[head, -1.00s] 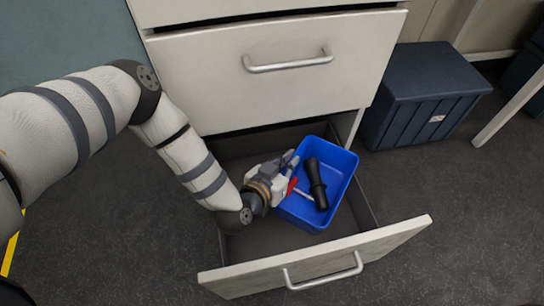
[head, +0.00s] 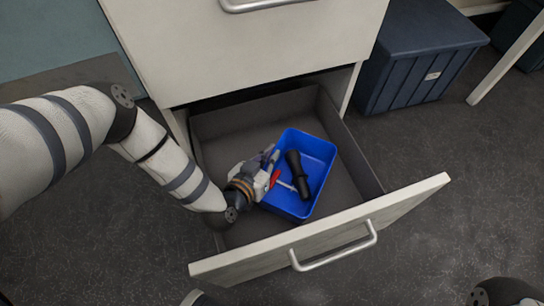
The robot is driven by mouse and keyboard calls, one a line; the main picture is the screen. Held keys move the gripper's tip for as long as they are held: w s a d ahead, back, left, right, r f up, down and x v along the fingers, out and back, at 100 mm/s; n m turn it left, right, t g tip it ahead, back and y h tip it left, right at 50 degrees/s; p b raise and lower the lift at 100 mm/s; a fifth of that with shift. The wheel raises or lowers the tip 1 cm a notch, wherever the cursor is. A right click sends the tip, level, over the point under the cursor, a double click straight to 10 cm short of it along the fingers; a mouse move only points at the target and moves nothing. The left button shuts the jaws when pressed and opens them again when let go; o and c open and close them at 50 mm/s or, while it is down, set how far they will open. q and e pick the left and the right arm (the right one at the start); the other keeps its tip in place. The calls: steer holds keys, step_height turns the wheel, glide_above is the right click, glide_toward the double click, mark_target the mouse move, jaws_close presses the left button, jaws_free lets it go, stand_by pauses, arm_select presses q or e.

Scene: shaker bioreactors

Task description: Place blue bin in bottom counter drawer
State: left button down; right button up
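The blue bin (head: 319,150) is inside the open bottom drawer (head: 352,150), near its middle and turned at an angle. It holds a black flashlight-like object (head: 297,172) and a tool with a red handle (head: 275,179). My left gripper (head: 270,166) is at the bin's left wall and looks shut on its rim; the fingertips are partly hidden. I cannot tell whether the bin rests fully on the drawer floor. My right gripper is not in view.
The drawer front (head: 330,232) with its handle stands pulled out toward me. A closed upper drawer (head: 240,55) is above. A dark blue lidded crate (head: 420,55) stands on the floor at right.

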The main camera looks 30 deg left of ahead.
arm_select(q)
steer(key=c, duration=1.8)
jaws_free()
steer(key=shift+s+r, duration=0.15)
steer(key=shift+r, duration=0.1)
steer(key=p+v, duration=0.3)
steer(key=v, duration=0.4)
steer(key=shift+s+p, duration=0.15)
steer(key=shift+p, duration=0.15)
